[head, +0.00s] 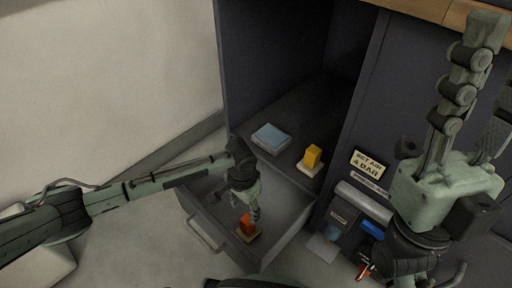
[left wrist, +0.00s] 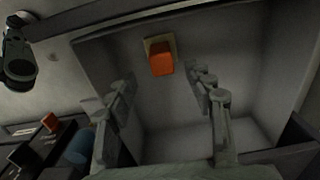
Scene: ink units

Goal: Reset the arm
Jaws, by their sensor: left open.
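My left arm reaches in from the left of the head view, and its gripper (head: 245,206) hangs over the pulled-out drawer (head: 283,232). This gripper is open and empty. In the left wrist view its two fingers (left wrist: 163,88) stand well apart. An orange block (head: 247,224) sits on a small pale pad in the drawer, just below the fingertips in the head view. In the left wrist view the orange block (left wrist: 162,60) lies beyond the fingers, apart from them. My right gripper (head: 470,100) is raised at the right; one finger is cut off by the edge.
A yellow block (head: 312,156) on a pale pad and a blue box (head: 271,138) stand on the shelf inside the dark cabinet (head: 270,50). A labelled panel (head: 369,161) and a unit with a blue part (head: 372,229) are right of the drawer. Floor left of the drawer is clear.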

